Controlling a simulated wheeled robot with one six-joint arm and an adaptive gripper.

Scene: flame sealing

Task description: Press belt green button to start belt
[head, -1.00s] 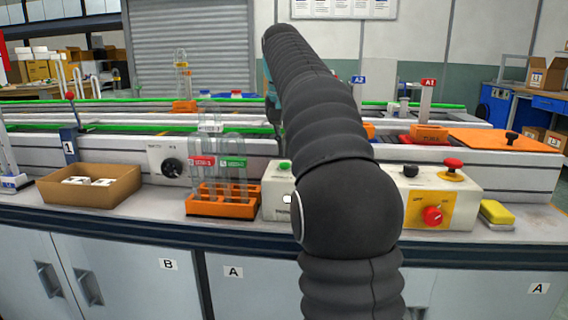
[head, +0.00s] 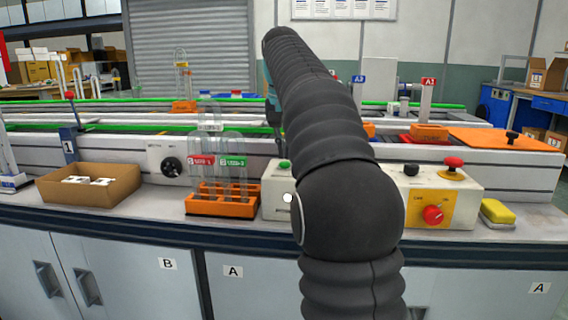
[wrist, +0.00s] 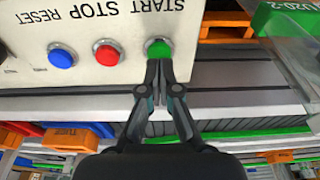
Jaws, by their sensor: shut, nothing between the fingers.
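The green button (wrist: 158,48) is under the word START on a white control box (wrist: 25,25) in the wrist view. My gripper (wrist: 157,64) is shut and empty, with its fingertips at the lower edge of the green button in the picture. I cannot tell whether they touch it or press it in. In the head view the green button (head: 285,163) shows on top of the white box (head: 277,205), left of my arm. My arm hides the rest of that box, and the fingertips do not show clearly there. The conveyor belt (head: 100,150) runs behind the box.
A red button (wrist: 106,52) and a blue button (wrist: 62,56) sit left of the green one. An orange rack (head: 222,208) with glass tubes stands close left of the box. A yellow-fronted switch box (head: 465,205) and a yellow sponge (head: 497,212) are to the right. A cardboard tray (head: 110,190) is at left.

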